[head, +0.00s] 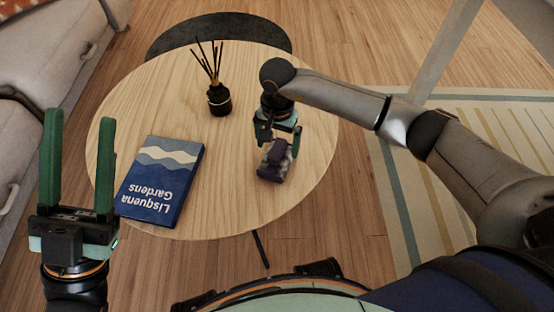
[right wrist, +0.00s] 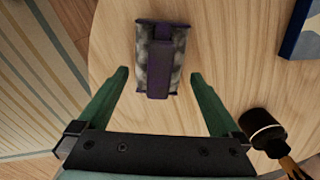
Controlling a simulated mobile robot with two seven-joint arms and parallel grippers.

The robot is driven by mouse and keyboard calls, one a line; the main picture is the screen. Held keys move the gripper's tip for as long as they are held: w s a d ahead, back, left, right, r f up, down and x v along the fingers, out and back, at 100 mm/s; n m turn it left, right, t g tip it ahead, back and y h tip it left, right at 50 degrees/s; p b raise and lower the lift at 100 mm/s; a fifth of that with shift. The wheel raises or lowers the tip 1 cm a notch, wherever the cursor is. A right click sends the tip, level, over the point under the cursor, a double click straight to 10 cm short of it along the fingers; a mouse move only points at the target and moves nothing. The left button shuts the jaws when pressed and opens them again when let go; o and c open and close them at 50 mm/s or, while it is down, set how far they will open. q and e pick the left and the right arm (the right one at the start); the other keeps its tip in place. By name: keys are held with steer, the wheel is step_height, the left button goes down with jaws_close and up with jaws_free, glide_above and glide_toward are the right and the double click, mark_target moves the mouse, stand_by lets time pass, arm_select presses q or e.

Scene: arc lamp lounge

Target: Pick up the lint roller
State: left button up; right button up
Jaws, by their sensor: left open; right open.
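The lint roller (head: 275,161) is a short grey roll with a purple frame and handle, lying on the round wooden table (head: 238,216). In the right wrist view the lint roller (right wrist: 161,58) lies just beyond the fingertips, roughly centred between them. My right gripper (head: 275,145) is open and points down over the lint roller; in the head view it partly hides the roller's far side. My left gripper (head: 80,120) is open and empty, pointing up at the table's left side.
A blue book (head: 160,182) lies on the table's left part. A dark reed diffuser (head: 219,100) with thin sticks stands toward the back. A dark round surface (head: 220,30) lies behind the table. A grey sofa (head: 40,50) is at left, a striped rug (head: 400,220) at right.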

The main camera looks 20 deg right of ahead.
steer(key=f, duration=0.1)
steer(key=f+b, duration=0.1)
steer(key=f, duration=0.1)
steer(key=f+b, duration=0.1)
steer(key=shift+s+a+f, duration=0.1)
steer(key=shift+s+f, duration=0.2)
steer(key=shift+f, duration=0.35)
steer(key=shift+c, duration=0.2)
steer(key=shift+r, duration=0.1)
steer(key=c, duration=1.3)
steer(key=shift+o, duration=0.2)
steer(key=shift+r, duration=0.15)
